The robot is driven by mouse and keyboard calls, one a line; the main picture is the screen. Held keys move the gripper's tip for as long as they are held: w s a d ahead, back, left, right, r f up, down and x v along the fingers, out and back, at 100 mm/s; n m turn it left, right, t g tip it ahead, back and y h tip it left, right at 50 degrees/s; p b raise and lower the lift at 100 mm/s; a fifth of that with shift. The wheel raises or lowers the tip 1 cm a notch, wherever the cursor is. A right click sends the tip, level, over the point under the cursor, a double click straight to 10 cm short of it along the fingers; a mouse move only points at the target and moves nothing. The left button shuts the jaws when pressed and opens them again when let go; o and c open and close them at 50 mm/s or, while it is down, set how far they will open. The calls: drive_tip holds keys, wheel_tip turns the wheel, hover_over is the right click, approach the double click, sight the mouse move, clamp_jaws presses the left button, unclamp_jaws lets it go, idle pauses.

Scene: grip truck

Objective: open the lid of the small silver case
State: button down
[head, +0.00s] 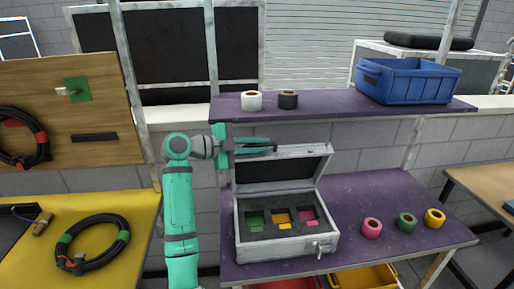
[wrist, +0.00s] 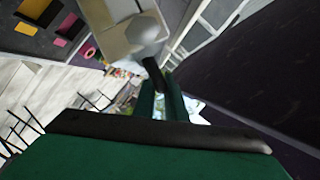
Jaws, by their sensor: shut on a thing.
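The small silver case (head: 328,240) stands on the lower purple shelf. Its lid (head: 327,165) is raised and leans up at the back, showing a dark lining. Inside is dark foam with green, yellow and pink pieces in separate cutouts. A latch (head: 317,247) shows on the case front. My gripper (head: 270,148) is at the lid's upper edge, shut on the lid; the exact contact is hard to see. In the wrist view, my green fingers (wrist: 162,92) close around a dark stub below a grey block, with the foam cutouts (wrist: 68,25) at upper left.
The upper shelf (head: 330,110) is just above my gripper, with white tape (head: 251,101), black tape (head: 288,100) and a blue crate (head: 408,82). Pink (head: 372,228), green (head: 406,222) and yellow (head: 434,218) rolls stand right of the case. A coiled cable (head: 92,243) lies at left.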

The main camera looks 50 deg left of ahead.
drive_tip(key=shift+s+a, duration=0.1)
drive_tip(key=shift+a, duration=0.05)
drive_tip(key=c, duration=2.1)
unclamp_jaws()
drive_tip(key=v, duration=1)
drive_tip(key=shift+s, duration=0.35)
drive_tip(key=shift+w, duration=0.1)
